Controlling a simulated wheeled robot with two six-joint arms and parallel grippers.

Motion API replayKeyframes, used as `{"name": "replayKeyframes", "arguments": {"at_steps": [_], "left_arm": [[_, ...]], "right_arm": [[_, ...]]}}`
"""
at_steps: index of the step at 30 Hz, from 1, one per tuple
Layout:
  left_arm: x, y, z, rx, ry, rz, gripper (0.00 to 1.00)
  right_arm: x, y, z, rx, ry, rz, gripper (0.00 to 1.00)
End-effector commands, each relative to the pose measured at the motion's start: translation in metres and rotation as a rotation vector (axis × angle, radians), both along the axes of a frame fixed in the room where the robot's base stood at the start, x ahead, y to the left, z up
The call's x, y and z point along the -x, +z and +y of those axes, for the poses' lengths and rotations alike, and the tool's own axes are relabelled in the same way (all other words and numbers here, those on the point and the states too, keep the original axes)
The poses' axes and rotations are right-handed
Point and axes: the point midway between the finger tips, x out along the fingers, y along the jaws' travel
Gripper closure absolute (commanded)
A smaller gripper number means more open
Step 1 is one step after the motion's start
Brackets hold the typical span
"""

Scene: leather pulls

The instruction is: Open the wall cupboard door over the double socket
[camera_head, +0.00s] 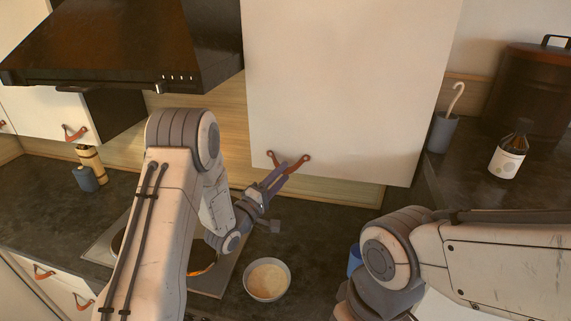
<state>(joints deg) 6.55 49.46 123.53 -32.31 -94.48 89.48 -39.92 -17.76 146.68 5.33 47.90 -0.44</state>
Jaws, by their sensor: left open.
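The white wall cupboard door (345,85) hangs in the upper middle and looks shut. A brown leather pull (301,161) is fixed near its lower left edge. My left gripper (277,173) is open at this pull, its fingers overlapping the strap's middle in the picture. I cannot tell whether they touch it or sit around it. No double socket shows; my left arm and the door hide part of the wall. My right arm comes in at the lower right, and its gripper is out of the picture.
A dark range hood (130,45) is left of the door. Another cupboard with a leather pull (75,132) is at far left. A bowl (267,280) stands on the dark counter below. A grey cup (442,132), a labelled bottle (508,157) and a dark bin (530,95) are at right.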

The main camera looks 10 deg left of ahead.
Motion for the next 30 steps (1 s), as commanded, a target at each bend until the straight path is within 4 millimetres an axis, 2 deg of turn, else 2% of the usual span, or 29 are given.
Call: {"name": "replayKeyframes", "arguments": {"at_steps": [1,6,14,15,17,18,19,30], "left_arm": [[-0.006,0.004,-0.003,-0.001,-0.001,-0.001,0.53],[-0.017,0.004,-0.008,0.0,0.0,0.0,0.53],[-0.018,0.003,-0.009,0.0,0.001,0.0,0.53],[-0.018,0.003,-0.009,0.0,0.001,0.0,0.57],[-0.018,0.003,-0.009,0.0,0.001,0.0,0.8],[-0.018,0.003,-0.009,0.0,0.001,0.0,0.95],[-0.018,0.003,-0.009,0.0,0.001,0.0,1.0],[-0.018,0.003,-0.008,0.0,0.001,0.001,1.0]], "right_arm": [[0.0,0.007,0.0,0.0,-0.001,0.0,1.0],[0.0,0.012,0.0,0.0,-0.002,0.0,1.0],[0.0,0.011,0.0,0.0,-0.002,0.0,1.0],[0.0,0.011,0.0,0.0,-0.002,0.0,1.0],[0.0,0.011,0.0,0.0,-0.002,0.0,1.0],[0.0,0.011,0.0,0.0,-0.002,0.0,1.0],[0.0,0.011,0.0,0.0,-0.002,0.0,1.0],[0.0,0.011,0.0,0.0,-0.002,0.0,1.0]]}}
